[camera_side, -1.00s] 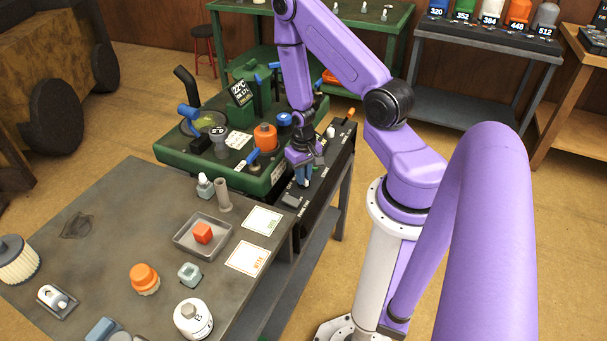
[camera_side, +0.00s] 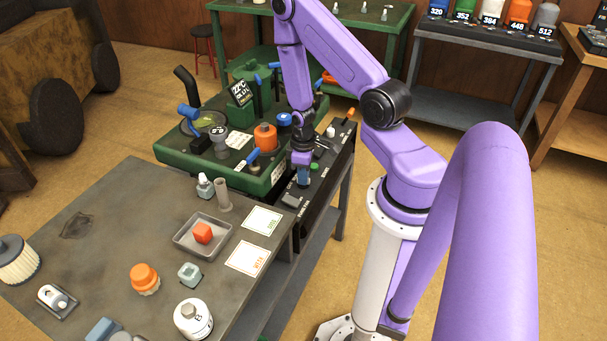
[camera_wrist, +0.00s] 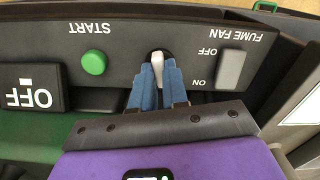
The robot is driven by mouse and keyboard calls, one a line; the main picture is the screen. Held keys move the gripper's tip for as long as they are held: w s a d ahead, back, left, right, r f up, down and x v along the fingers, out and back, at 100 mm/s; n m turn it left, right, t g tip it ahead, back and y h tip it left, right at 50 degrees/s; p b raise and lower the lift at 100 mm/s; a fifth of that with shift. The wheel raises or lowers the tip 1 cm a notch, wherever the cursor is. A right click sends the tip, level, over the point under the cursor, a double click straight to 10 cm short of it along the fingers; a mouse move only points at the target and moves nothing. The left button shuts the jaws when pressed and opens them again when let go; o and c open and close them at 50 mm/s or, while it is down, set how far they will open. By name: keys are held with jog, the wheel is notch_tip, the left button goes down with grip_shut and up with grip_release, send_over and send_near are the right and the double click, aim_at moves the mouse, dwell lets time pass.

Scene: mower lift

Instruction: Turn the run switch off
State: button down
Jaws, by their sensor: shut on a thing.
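My gripper (camera_wrist: 158,84) points down at the black control panel (camera_wrist: 202,58), its blue fingertips shut on a small white toggle lever (camera_wrist: 157,66). I take this lever for the run switch; any label by it is hidden by my gripper. In the wrist view the panel lettering is upside down. A black plate reading OFF (camera_wrist: 32,97) is at the left. In the side view my gripper (camera_side: 303,180) is over the near part of the panel, and the lever cannot be made out there.
A green START button (camera_wrist: 94,62) and a grey FUME FAN rocker (camera_wrist: 231,68) flank the lever closely. The green machine bench (camera_side: 200,165) with blue handles and an orange cap (camera_side: 265,137) stands beside the panel. A grey table (camera_side: 100,230) with loose parts is nearer.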

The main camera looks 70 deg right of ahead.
jog(key=shift+n, duration=1.6)
jog(key=c, duration=1.1)
grip_release()
jog(key=shift+c, duration=0.2)
jog(key=shift+r, duration=0.1)
notch_tip(320, 180, up, 17)
jog(key=shift+r, duration=0.15)
